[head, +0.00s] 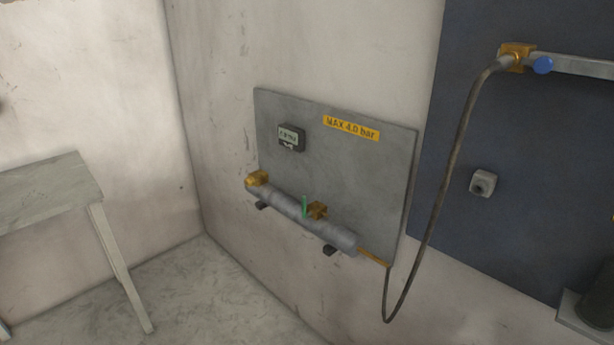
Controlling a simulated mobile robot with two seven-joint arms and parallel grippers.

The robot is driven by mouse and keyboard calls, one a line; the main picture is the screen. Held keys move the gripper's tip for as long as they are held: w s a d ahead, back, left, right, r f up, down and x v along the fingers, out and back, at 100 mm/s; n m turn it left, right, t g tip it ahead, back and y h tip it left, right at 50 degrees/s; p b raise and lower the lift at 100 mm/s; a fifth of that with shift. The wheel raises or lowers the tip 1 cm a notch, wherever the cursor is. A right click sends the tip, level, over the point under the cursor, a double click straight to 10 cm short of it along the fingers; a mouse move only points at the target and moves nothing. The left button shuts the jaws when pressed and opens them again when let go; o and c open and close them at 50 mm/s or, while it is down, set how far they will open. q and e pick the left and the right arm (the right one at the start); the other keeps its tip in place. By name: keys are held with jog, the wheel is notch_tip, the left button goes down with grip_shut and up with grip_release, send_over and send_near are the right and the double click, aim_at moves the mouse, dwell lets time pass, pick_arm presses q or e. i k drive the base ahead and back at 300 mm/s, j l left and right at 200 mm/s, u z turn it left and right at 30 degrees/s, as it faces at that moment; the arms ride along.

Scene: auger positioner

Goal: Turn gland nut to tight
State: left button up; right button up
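A grey cylinder (292,210) is mounted at a slant along the lower part of a grey wall panel (385,160). A brass hex-like piece (257,178) sits at its upper left end. Neither of my grippers is in view.
A small gauge display (291,137) and a yellow "MAX 4.0 bar" label (351,128) are on the panel. A table (48,190) stands left; floor between is clear.

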aim_at(248, 182)
jog(key=i+j+z, duration=0.1)
jog(key=z, duration=0.3)
jog(key=i+j+z, duration=0.1)
jog(key=z, duration=0.3)
jog(key=i+j+z, duration=0.15)
jog(key=j, duration=0.2)
jog(key=i+j+z, duration=0.15)
jog(key=j, duration=0.2)
jog(key=j+z, duration=0.15)
jog(key=j, duration=0.2)
jog(key=i+j, duration=0.1)
jog(key=j, duration=0.35)
jog(key=i+j, duration=0.15)
jog(key=j, duration=0.3)
jog(key=i+j+z, duration=0.1)
jog(key=j, duration=0.35)
